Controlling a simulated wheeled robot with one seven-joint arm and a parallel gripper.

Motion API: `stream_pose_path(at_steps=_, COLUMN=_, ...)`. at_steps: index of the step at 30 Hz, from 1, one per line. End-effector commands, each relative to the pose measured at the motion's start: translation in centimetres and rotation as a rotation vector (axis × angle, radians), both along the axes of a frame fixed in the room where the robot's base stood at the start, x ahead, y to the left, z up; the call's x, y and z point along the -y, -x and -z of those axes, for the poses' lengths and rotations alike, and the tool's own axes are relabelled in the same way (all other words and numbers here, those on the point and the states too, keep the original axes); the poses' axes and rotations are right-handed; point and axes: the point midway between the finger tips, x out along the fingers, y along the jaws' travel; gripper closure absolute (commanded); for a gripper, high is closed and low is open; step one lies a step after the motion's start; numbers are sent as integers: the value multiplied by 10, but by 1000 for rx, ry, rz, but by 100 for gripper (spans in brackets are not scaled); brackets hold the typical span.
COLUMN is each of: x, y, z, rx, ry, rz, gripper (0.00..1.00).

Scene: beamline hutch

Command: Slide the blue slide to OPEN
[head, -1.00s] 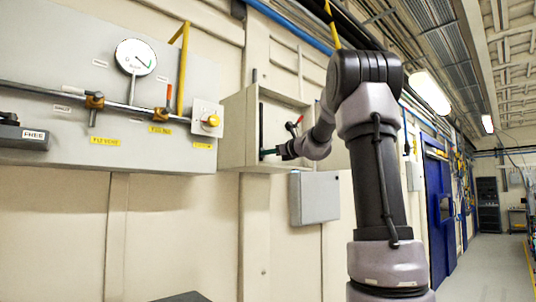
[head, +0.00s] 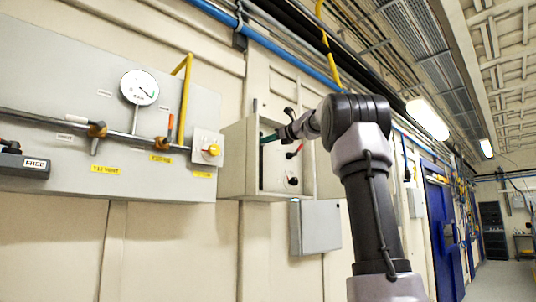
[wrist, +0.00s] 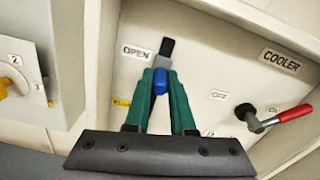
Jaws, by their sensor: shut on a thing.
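The blue slide (wrist: 160,80) is between the green fingertips of my gripper (wrist: 160,84) in the wrist view. My gripper is shut on it. An OPEN label (wrist: 136,52) is just left of the fingertips, about level with the slide's top end. A short black length of slot (wrist: 167,47) shows beyond the slide; the rest is hidden by my gripper. In the head view my gripper (head: 268,138) reaches into the upper part of an open grey box (head: 237,160) on the wall, and the slide cannot be made out there.
A red-handled lever (wrist: 290,115) beside an OFF label and a COOLER label (wrist: 281,60) is right of my gripper. A yellow-knobbed panel (head: 208,151) with piping is left of the box. A grey box (head: 318,227) hangs below it.

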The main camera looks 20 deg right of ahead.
Motion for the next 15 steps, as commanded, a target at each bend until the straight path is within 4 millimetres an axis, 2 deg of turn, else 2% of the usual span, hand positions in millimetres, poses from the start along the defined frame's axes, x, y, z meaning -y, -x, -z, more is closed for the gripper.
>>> stream_pose_path(at_steps=5, x=0, y=0, z=-11, rx=1, ry=1, rz=0, gripper=100)
stream_pose_path(at_steps=14, x=0, y=0, z=-11, rx=0, ry=1, rz=0, gripper=100)
stream_pose_path(at_steps=15, x=0, y=0, z=-11, rx=0, ry=1, rz=0, gripper=74)
